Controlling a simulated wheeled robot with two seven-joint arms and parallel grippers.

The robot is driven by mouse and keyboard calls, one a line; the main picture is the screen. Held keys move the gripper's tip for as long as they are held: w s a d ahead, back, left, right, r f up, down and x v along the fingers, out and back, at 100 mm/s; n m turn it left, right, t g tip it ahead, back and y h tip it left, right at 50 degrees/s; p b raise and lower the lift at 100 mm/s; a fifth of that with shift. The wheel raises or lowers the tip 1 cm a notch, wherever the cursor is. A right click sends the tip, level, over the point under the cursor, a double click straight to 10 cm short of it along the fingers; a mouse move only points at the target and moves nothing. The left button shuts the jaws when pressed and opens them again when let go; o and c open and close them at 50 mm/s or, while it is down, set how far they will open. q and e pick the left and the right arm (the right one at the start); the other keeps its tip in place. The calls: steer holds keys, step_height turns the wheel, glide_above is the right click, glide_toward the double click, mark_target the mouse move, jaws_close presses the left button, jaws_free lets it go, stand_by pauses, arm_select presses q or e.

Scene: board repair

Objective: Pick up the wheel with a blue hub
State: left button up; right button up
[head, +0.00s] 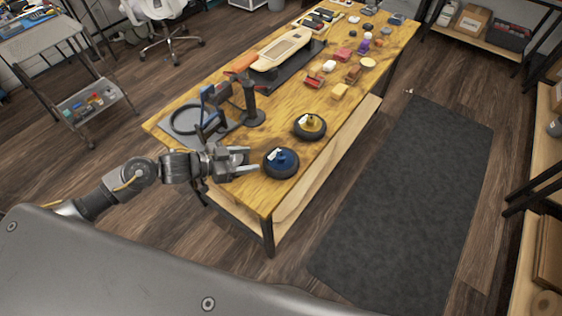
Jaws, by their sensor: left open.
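The wheel with a blue hub (281,163) lies flat near the front end of the wooden workbench (320,148). It has a black tyre and a small white piece on the hub. My left gripper (250,162) comes in from the left, open, with its fingertips just left of this wheel. I cannot tell whether they touch it. A second wheel with a yellow hub (309,126) lies a little farther back. My right gripper is not in view.
A blue clamp-like tool (211,110) and a black ring (186,119) stand behind my gripper on a grey plate. A dark stand (251,114) is beside them. A skateboard deck (282,49) and several small coloured blocks lie farther back.

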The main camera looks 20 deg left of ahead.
mark_target(279, 155)
arm_select(q)
steer(key=x, duration=0.5)
steer(key=shift+w+d+f+p, duration=0.1)
steer(key=shift+w+d+p, duration=0.1)
steer(key=shift+p, duration=0.15)
steer(key=shift+p+x, duration=0.6)
steer(key=shift+x, duration=2.05)
steer(key=shift+s+f, duration=0.1)
steer(key=shift+f, duration=0.05)
steer(key=shift+a, duration=0.1)
steer(key=shift+c, duration=0.3)
steer(key=shift+c, duration=1.1)
jaws_close()
